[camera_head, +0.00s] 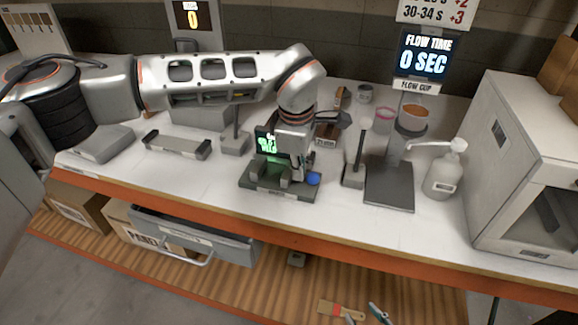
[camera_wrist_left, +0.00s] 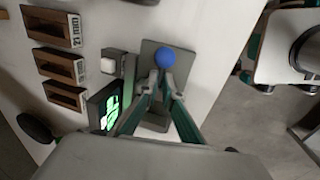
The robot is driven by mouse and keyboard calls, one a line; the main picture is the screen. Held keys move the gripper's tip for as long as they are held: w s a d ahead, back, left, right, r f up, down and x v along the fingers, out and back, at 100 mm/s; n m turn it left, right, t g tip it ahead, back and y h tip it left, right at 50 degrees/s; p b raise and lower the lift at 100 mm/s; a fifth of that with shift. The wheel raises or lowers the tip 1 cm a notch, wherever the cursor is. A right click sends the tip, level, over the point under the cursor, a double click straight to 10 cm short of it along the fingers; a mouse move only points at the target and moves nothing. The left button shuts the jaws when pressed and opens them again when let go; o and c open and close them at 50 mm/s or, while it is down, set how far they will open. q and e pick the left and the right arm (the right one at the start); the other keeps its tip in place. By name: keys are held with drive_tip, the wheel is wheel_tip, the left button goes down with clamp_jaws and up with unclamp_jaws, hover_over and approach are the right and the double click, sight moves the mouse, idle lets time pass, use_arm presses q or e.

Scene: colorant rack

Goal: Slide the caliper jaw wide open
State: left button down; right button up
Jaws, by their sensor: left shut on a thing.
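The caliper station (camera_head: 258,184) stands near the table's front edge, with a dark base and a lit green display (camera_head: 267,141). My left gripper (camera_head: 302,176) reaches down over the station. In the left wrist view its fingertips (camera_wrist_left: 165,84) come together right beside the blue knob, shut on the caliper jaw. The fingers hide most of the jaw, so its opening cannot be made out. My right gripper is not in view.
A flow cup stand (camera_head: 389,190) and a white bottle (camera_head: 444,173) are to the right, then a grey cabinet (camera_head: 515,150). A grey tray (camera_head: 178,145) lies to the left. An open drawer (camera_head: 195,238) hangs below. Wooden gauge blocks (camera_wrist_left: 58,28) line up beside the station.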

use_arm(q)
drive_tip(key=shift+s+d, duration=0.1)
drive_tip(key=shift+d, duration=0.1)
drive_tip(key=c, duration=2.2)
unclamp_jaws()
drive_tip(key=shift+c, duration=0.2)
drive_tip(key=shift+o, duration=0.3)
drive_tip(key=shift+d, duration=0.1)
drive_tip(key=shift+r, duration=0.2)
wheel_tip(320, 180, up, 12)
drive_tip(key=s, duration=0.2)
drive_tip(key=shift+s+a+f, duration=0.15)
drive_tip(key=shift+a+f, duration=0.1)
drive_tip(key=shift+a, duration=0.2)
drive_tip(key=shift+f, duration=0.1)
